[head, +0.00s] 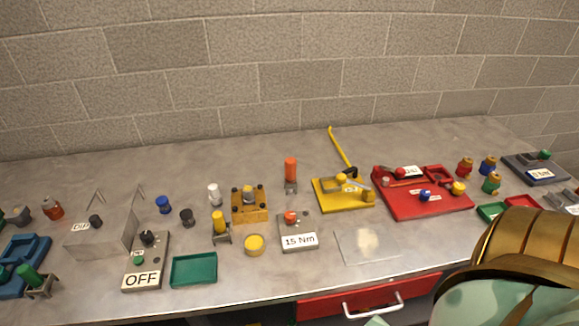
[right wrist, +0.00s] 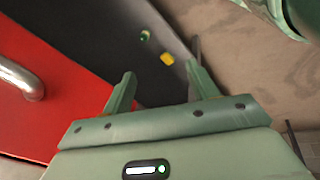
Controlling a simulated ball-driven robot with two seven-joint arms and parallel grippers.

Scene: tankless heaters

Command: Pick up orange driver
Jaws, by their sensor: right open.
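The orange driver (head: 291,170) stands upright in a small grey holder near the middle of the table in the head view, behind the grey block labelled 15 Nm. My right gripper (right wrist: 160,85) is open and empty in the right wrist view, with its two green fingers apart, close to the red drawer front. In the head view my right arm comes in at the lower right, and its fingers are not clearly visible there. The driver does not show in the right wrist view. My left gripper is in neither view.
A yellow plate (head: 330,200) with a tall yellow lever and a red tray (head: 432,208) stand right of the driver. A yellow block (head: 250,210) stands left. A red drawer (head: 365,298) with a metal handle is below the table edge. Front-centre table space holds a clear sheet (head: 350,251).

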